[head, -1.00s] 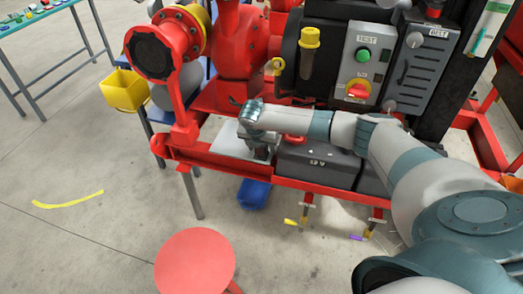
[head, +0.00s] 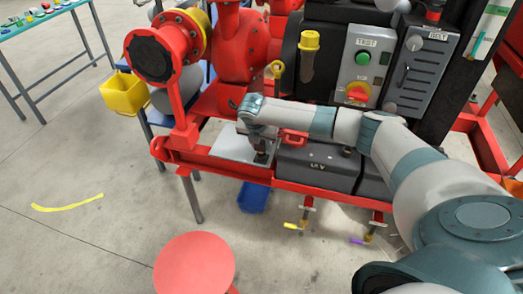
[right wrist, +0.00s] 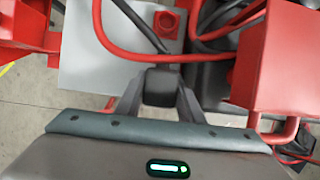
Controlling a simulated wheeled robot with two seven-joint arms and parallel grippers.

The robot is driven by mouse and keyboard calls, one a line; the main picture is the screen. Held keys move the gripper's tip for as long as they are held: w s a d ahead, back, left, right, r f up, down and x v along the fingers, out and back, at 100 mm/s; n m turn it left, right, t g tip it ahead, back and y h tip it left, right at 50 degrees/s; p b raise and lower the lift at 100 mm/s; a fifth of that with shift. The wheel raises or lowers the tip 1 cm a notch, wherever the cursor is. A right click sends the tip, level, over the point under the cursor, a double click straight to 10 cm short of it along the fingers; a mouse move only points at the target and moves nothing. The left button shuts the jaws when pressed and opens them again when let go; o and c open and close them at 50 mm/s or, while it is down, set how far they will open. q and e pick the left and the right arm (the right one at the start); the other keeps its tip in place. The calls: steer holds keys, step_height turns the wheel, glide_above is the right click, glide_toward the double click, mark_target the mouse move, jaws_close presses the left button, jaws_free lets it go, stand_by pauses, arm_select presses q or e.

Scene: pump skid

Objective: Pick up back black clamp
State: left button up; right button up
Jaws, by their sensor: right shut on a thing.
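My right gripper (head: 262,155) points down over the pale plate (head: 230,145) on the red skid frame, left of the dark grey box. In the right wrist view, its two fingers (right wrist: 159,100) are closed on the sides of a small dark block, the black clamp (right wrist: 160,86). The clamp's lower part and whether it touches the plate cannot be told. In the head view the clamp is mostly hidden by my wrist and fingers. My left gripper is not in view.
A red pump (head: 242,45) stands behind my wrist. The control box (head: 369,62) is at the back right. The dark box (head: 318,170) is close on the right. A red hose (right wrist: 115,45) runs close to the fingers. A red stool (head: 195,265) stands in front; floor is free at left.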

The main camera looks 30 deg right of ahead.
step_height(320, 180, up, 6)
steer(key=shift+f+b, duration=0.2)
steer(key=shift+b, duration=0.1)
steer(key=shift+r, duration=0.65)
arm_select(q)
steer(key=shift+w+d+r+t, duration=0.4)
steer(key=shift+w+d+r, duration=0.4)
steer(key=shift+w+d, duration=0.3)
